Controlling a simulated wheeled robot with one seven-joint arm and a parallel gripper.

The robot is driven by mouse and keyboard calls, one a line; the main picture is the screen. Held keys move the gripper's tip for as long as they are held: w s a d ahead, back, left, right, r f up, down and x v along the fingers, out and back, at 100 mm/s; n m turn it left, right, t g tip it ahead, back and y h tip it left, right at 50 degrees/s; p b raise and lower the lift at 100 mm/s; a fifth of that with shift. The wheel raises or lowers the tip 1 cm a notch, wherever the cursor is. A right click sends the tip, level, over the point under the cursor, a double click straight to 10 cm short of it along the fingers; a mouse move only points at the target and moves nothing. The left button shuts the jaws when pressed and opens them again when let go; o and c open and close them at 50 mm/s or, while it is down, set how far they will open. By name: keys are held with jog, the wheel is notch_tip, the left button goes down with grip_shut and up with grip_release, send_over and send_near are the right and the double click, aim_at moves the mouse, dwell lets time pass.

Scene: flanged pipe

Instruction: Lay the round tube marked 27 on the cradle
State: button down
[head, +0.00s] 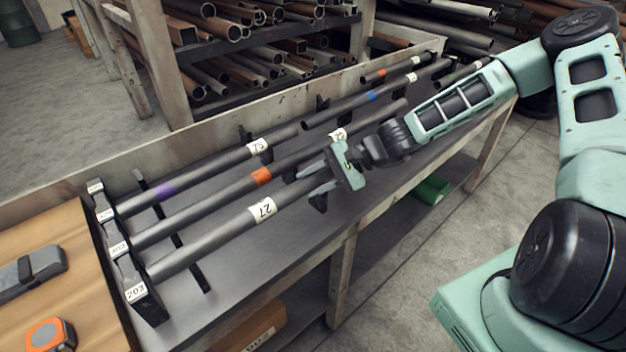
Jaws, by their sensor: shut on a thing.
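The round tube marked 27 (225,230) is long and dark grey, with a white label. It lies slantwise along the near side of the grey bench, its left end close to the black end block labelled 203 (146,301). My gripper (318,184) is shut on the tube right of its label, and its fingers hide part of the tube there. I cannot tell whether the tube rests on the supports or is held just above them. Black notched supports stand on the bench; I cannot tell which of them is the cradle.
A tube with a purple band (190,181) and one with an orange band (215,200) lie alongside, close by. More tubes lie at the bench's far end. A wooden board (200,150) edges the back. A wooden top (55,240) at left holds an orange tool (50,335).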

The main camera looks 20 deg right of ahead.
jog(key=shift+s+f+b, duration=0.3)
jog(key=shift+f+b, duration=0.1)
jog(key=shift+f, duration=0.35)
jog(key=shift+s+f+b, duration=0.3)
jog(key=shift+f+b, duration=0.1)
jog(key=shift+f, duration=0.35)
jog(key=c, duration=1.1)
grip_release()
jog(key=shift+f, duration=0.1)
jog(key=shift+o, duration=0.2)
jog(key=shift+d+r, duration=0.25)
jog(key=shift+d, duration=0.1)
jog(key=shift+o, duration=0.8)
jog(key=w+r+p+v, duration=0.1)
jog(key=r+v, duration=0.1)
jog(key=v, duration=1.5)
jog(key=shift+w+a, duration=0.15)
jog(key=shift+a, duration=0.05)
jog(key=shift+r, duration=0.15)
